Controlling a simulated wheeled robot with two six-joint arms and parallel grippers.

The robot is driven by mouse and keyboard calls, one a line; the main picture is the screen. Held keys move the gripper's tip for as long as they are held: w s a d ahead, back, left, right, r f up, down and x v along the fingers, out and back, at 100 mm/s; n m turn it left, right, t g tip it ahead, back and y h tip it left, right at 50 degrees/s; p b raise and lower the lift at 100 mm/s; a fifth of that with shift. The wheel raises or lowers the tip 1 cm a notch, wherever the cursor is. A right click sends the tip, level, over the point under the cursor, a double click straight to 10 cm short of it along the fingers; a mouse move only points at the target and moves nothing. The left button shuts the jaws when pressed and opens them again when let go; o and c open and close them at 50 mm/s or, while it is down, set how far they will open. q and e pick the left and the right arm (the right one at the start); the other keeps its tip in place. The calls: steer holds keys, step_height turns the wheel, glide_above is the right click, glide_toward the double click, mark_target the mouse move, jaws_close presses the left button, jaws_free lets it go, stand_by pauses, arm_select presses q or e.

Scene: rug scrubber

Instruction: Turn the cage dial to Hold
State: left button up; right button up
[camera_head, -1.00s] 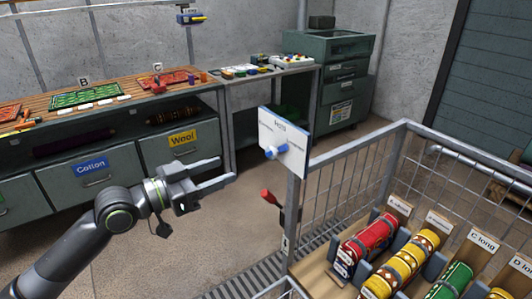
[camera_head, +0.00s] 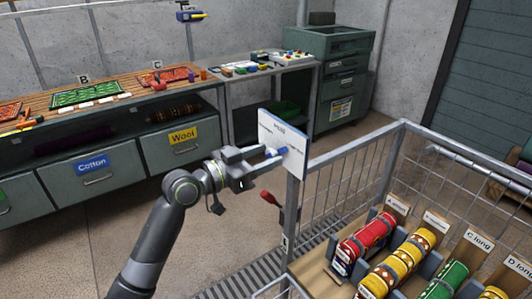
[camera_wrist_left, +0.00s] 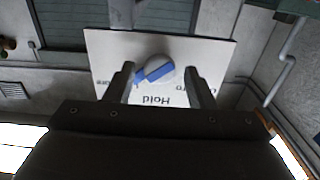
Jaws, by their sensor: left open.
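The cage dial is a blue bar knob (camera_head: 282,150) on a white sign plate (camera_head: 291,136) fixed to the cage's corner post. In the left wrist view the plate (camera_wrist_left: 215,52) appears upside down, with "Hold" at the lower edge. There the blue bar (camera_wrist_left: 158,71) on its pale disc lies slantwise, nearly sideways, not in line with "Hold". My left gripper (camera_head: 266,158) is open at the plate, its fingers (camera_wrist_left: 158,76) on either side of the knob with gaps. Finger contact with the plate cannot be told. My right gripper is not in view.
A red-handled lever (camera_head: 269,197) sits on the post below the plate. The wire cage (camera_head: 345,168) stands to the right, with rolled rugs (camera_head: 367,238) in labelled slots. A workbench with Cotton and Wool drawers (camera_head: 183,140) is behind my arm. Floor is clear at left.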

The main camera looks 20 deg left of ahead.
arm_select(q)
steer(key=shift+w+d, duration=0.3)
steer(key=shift+w, duration=0.05)
steer(key=c, duration=0.9)
steer(key=shift+n+p, duration=0.3)
steer(key=n+p, duration=0.2)
steer(key=n, duration=0.1)
steer(key=shift+r+n, duration=0.15)
steer(key=shift+n, duration=0.15)
steer(key=n+p, duration=0.2)
steer(key=n, duration=0.1)
steer(key=shift+a, duration=0.1)
steer(key=shift+f+n+p, duration=0.2)
steer(key=shift+n+p, duration=0.55)
steer(key=shift+n, duration=0.55)
